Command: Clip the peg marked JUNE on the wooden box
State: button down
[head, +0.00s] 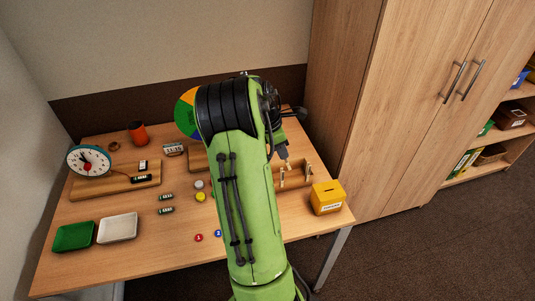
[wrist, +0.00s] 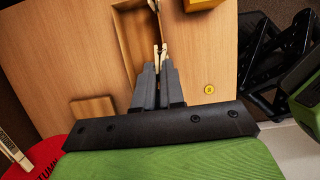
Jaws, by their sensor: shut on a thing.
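The wooden box (head: 296,181) stands at the right of the table, with light wooden pegs on its rim. It also shows at the top of the wrist view (wrist: 134,32). My gripper (wrist: 160,68) is shut on a light wooden peg (wrist: 158,50), at the box's right-hand wall in the wrist view. Another peg (wrist: 153,5) shows further along that wall. In the head view my gripper (head: 286,156) is over the box's far side, partly hidden by my arm. I cannot read any marking on the held peg, nor tell whether it touches the rim.
A yellow box (head: 328,198) stands just right of the wooden box. A round coloured season disc (head: 186,113) is behind my arm. A clock (head: 88,161), a green tray (head: 74,236) and a white tray (head: 117,228) are at the left. Small counters lie mid-table.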

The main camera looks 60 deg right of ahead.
aim_at(287, 161)
jog(key=shift+s+d+f+b, duration=0.1)
jog(key=shift+s+f+b, duration=0.15)
jog(key=shift+f+b, duration=0.25)
jog(key=b+x, duration=0.2)
jog(key=x, duration=0.1)
jog(key=shift+f, duration=0.35)
jog(key=shift+s+d+f+b, duration=0.1)
jog(key=shift+d+f+b, duration=0.05)
jog(key=shift+f+b, duration=0.2)
jog(key=shift+r, duration=0.1)
jog(key=shift+r+p, duration=0.1)
jog(key=shift+p, duration=0.85)
dwell(0.4)
jog(key=shift+b+x, duration=0.35)
jog(key=shift+x, duration=0.55)
jog(key=shift+s+d+f+b, duration=0.1)
jog(key=shift+s+f+b, duration=0.15)
jog(key=shift+f, duration=0.45)
